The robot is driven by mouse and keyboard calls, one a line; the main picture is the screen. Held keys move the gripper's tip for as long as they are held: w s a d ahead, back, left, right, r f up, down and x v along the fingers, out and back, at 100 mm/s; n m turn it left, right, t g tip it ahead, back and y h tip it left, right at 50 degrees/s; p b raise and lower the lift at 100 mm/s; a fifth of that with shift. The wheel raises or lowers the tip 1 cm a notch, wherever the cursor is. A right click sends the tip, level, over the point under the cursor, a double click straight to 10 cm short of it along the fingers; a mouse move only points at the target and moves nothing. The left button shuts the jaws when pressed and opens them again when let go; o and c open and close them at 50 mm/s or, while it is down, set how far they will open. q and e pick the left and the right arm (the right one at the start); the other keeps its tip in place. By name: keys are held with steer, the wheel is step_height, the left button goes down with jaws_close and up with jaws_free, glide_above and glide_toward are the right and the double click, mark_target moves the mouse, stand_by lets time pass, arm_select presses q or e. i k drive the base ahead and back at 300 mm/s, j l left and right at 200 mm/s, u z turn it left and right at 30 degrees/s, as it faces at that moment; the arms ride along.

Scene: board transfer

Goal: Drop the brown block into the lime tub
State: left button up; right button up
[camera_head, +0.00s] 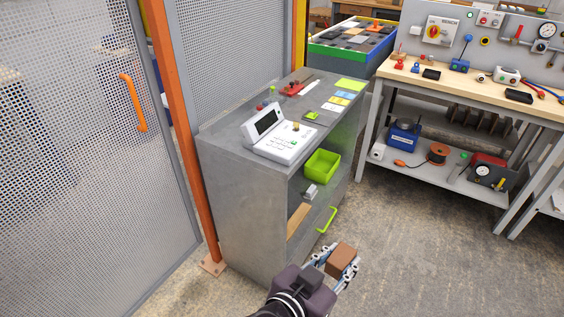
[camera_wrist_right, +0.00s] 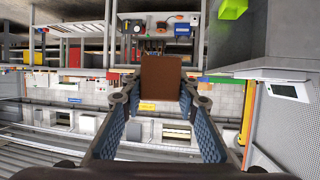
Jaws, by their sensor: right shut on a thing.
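The brown block (camera_head: 342,260) is held between the fingertips of my right gripper (camera_head: 338,268), low in front of the grey cabinet. In the right wrist view the block (camera_wrist_right: 161,78) sits between the two blue-padded fingers of the gripper (camera_wrist_right: 160,100). The lime tub (camera_head: 322,166) stands on a shelf inside the open front of the grey cabinet, above and beyond the block, clear of it. A lime piece at the top right of the right wrist view (camera_wrist_right: 232,8) looks like the tub. My left gripper is not in view.
The grey cabinet (camera_head: 235,200) carries a white console (camera_head: 278,135) and small items on top. A lime handle (camera_head: 327,220) sticks out below the tub. A small grey item (camera_head: 310,192) is near the tub. A mesh fence with an orange post (camera_head: 180,130) stands left; a workbench (camera_head: 480,95) right.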

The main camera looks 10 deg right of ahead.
mark_target(323, 170)
steer(key=i+l+u, duration=0.2)
steer(key=l, duration=0.15)
steer(key=i+l+u, duration=0.15)
steer(key=l, duration=0.2)
steer(key=i+l+u, duration=0.2)
steer(key=l, duration=0.2)
steer(key=l+u, duration=0.15)
steer(key=l, duration=0.25)
steer(key=i+l+u, duration=0.2)
steer(key=l, duration=0.25)
steer(key=i+l, duration=0.1)
steer(key=l, duration=0.45)
steer(key=i+l, duration=0.1)
steer(key=l, duration=0.95)
steer(key=i+l, duration=0.15)
steer(key=l, duration=0.4)
